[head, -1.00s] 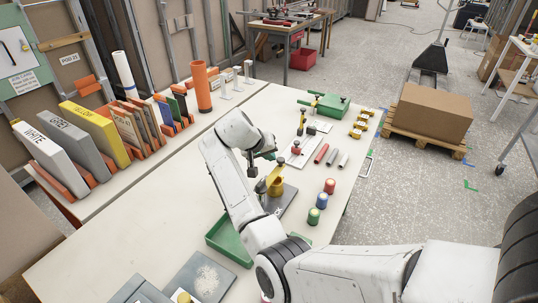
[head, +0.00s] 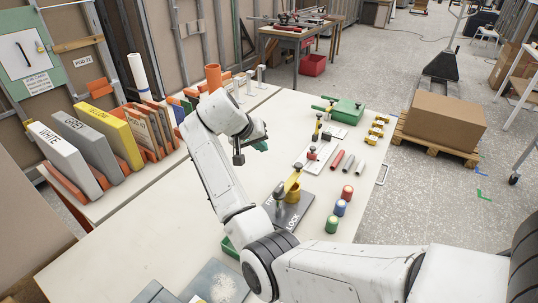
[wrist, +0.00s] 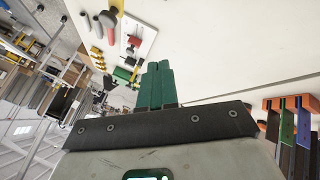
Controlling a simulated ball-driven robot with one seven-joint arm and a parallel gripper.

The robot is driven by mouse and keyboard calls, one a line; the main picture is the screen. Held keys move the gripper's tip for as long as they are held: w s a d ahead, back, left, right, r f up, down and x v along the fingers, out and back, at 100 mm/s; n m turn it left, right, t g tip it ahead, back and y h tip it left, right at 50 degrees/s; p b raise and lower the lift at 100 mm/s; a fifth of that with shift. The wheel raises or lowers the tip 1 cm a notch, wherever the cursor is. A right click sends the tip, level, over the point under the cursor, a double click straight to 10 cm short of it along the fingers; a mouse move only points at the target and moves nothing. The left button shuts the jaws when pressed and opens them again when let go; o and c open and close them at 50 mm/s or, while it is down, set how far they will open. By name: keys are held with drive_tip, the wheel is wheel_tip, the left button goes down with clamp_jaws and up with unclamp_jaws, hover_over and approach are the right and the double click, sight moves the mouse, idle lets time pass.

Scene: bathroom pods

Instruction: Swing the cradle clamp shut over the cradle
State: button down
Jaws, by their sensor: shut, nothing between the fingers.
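The cradle clamp (head: 292,180) is a yellow bar on a dark plate (head: 294,221) with partly hidden white lettering. The bar runs from a grey post (head: 279,193) toward the back right. The yellow cradle (head: 293,196) is a round cup just in front of the bar; the bar appears to pass behind it rather than across it, though the overlap is hard to judge. My gripper (head: 262,146) is above the table, left of and behind the clamp, apart from it. Its green fingers (wrist: 155,85) are together and empty in the wrist view.
Red, blue and green capped cylinders (head: 340,207) stand right of the plate. A white plate with a red knob (head: 312,153) lies behind the clamp, with short rods beside it. Binders (head: 70,150) line the left edge. The white table (head: 180,215) is clear left of my arm.

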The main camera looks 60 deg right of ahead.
drive_tip(key=shift+w+a+r, duration=0.25)
drive_tip(key=shift+a+r, duration=0.1)
drive_tip(key=shift+r, duration=0.2)
drive_tip(key=shift+w+a+r, duration=0.25)
drive_tip(key=shift+a+r, duration=0.05)
drive_tip(key=shift+r, duration=0.2)
